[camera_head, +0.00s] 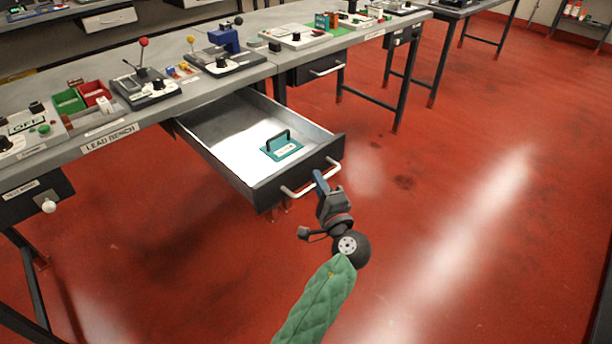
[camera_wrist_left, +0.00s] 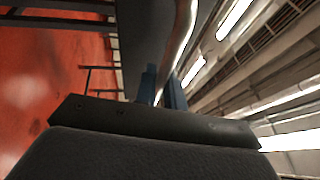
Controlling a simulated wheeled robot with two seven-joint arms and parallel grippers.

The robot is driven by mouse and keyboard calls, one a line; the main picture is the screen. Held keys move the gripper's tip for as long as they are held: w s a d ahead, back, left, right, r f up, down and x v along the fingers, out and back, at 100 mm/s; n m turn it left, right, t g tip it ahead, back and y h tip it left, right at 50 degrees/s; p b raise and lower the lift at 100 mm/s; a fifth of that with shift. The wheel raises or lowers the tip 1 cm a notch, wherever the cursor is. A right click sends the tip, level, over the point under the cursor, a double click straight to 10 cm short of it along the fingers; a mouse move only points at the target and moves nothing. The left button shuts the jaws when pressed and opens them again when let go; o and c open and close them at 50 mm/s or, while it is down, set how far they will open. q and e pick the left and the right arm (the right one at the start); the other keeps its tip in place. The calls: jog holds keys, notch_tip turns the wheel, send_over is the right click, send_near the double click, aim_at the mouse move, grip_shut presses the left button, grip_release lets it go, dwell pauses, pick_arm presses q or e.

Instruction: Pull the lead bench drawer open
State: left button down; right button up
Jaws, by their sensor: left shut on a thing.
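The lead bench drawer (camera_head: 262,190) is pulled well out from under the bench marked LEAD BENCH (camera_head: 108,138) in the head view. Its inside is pale, and a teal block with a dark handle (camera_head: 283,147) lies in it. My left gripper (camera_head: 319,178) is at the drawer's front, shut on the silver bar handle (camera_head: 298,192). In the left wrist view the handle (camera_wrist_left: 182,40) runs up between the two blue fingers (camera_wrist_left: 162,88). My right gripper does not show.
The bench top carries red and green bins (camera_head: 82,97), a lever with a red knob (camera_head: 143,60) and a blue device (camera_head: 224,40). Another drawer (camera_head: 318,70) is shut farther right. A white knob (camera_head: 48,206) is at the left. Red floor in front is clear.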

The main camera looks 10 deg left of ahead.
pick_arm(q)
jog(key=shift+s+d, duration=0.55)
jog(key=shift+d, duration=0.15)
jog(key=c, duration=1.5)
grip_release()
jog(key=b+v, duration=0.1)
jog(key=v, duration=0.6)
jog(key=shift+s+d+f, duration=0.2)
jog(key=shift+s, duration=0.1)
